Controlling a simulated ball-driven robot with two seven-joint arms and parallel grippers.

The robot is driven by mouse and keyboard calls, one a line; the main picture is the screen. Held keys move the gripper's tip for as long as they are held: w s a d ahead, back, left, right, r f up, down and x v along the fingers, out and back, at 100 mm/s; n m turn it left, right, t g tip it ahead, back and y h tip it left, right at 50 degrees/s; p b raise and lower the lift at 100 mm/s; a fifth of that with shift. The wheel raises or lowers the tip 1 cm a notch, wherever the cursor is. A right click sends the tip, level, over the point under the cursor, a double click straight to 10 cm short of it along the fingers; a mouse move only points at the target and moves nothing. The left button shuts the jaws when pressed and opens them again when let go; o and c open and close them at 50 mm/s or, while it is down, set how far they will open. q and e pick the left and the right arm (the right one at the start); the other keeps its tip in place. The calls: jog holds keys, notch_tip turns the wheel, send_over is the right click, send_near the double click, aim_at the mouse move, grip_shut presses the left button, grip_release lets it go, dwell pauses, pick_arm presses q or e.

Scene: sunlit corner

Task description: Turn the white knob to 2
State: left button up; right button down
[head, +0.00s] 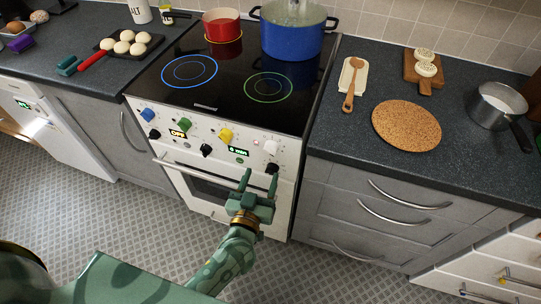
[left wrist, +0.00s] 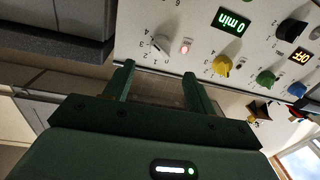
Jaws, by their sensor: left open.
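The white knob (head: 271,147) is at the right end of the white cooker's front panel, above a black knob (head: 272,168). In the left wrist view the white knob (left wrist: 161,43) has small numbers around it and a lit red lamp beside it. I cannot tell clearly which number it points to. My left gripper (head: 260,174) is open and empty in front of the panel, just below the white knob. In the wrist view the left gripper's fingers (left wrist: 158,70) point towards the knob, apart from it. My right gripper is not in view.
The panel also has a yellow knob (head: 226,135), a blue knob (head: 147,114), more black knobs and two lit displays. A blue pot (head: 292,35) and a red pot (head: 221,24) stand on the hob. A cork mat (head: 406,125) lies on the right worktop. The floor in front is clear.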

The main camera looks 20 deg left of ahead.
aim_at(269, 153)
pick_arm(q)
jog(key=w+b, duration=0.1)
jog(key=w, duration=0.7)
jog(key=shift+w+a, duration=0.15)
jog(key=shift+a, duration=0.05)
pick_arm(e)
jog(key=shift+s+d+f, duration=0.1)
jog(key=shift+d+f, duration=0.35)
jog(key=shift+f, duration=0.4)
pick_arm(q)
jog(key=c, duration=1)
jog(key=shift+o, duration=0.2)
